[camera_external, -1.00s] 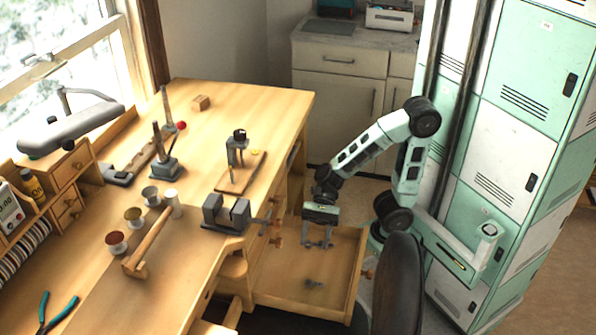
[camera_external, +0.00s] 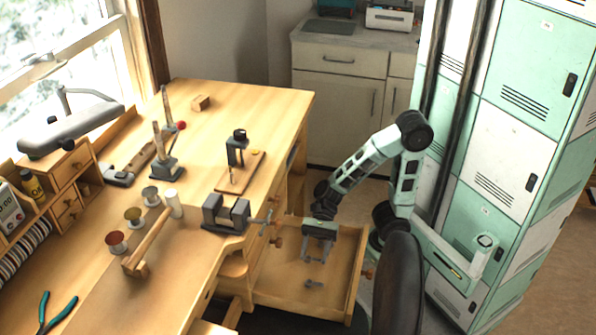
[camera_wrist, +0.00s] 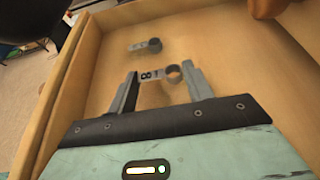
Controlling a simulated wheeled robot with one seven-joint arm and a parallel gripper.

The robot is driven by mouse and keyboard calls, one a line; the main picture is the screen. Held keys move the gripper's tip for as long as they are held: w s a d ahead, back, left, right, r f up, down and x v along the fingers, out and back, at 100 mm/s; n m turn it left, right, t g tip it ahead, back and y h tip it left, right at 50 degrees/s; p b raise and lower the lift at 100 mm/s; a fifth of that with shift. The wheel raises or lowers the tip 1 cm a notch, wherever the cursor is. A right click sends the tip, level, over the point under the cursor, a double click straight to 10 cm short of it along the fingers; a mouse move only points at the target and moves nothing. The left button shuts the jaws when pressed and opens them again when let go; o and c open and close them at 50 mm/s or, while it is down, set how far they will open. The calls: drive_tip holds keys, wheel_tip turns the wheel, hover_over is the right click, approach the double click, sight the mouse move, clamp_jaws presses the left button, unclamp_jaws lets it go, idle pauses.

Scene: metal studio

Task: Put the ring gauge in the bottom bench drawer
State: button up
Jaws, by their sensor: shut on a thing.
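The ring gauge (camera_wrist: 152,74) is a small grey piece with a flat, marked handle and a round ring at its right end. My gripper (camera_wrist: 163,85) is shut on it, and the gauge spans the gap between the two fingers. In the external view my gripper (camera_external: 316,257) points down inside the open bench drawer (camera_external: 278,286), over its floor. Whether the held gauge touches the floor I cannot tell. The open drawer is wooden and pulled out under the bench top, below other drawer knobs.
A dark chair back (camera_external: 400,285) stands close by the drawer's right side. A vise (camera_external: 226,214) sits on the bench edge above.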

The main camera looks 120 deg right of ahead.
drive_tip(key=shift+f, duration=0.3)
drive_tip(key=o, duration=0.9)
drive_tip(key=shift+s+f, duration=0.1)
drive_tip(key=shift+o, duration=0.2)
drive_tip(key=shift+r, duration=0.25)
drive_tip(key=p+v, duration=0.1)
drive_tip(key=v, duration=0.4)
drive_tip(key=r+p+v, duration=0.1)
drive_tip(key=p+v, duration=0.1)
drive_tip(key=v, duration=0.4)
drive_tip(key=shift+r, duration=0.2)
drive_tip(key=shift+s+d+p, duration=0.25)
drive_tip(key=shift+d+p, duration=0.1)
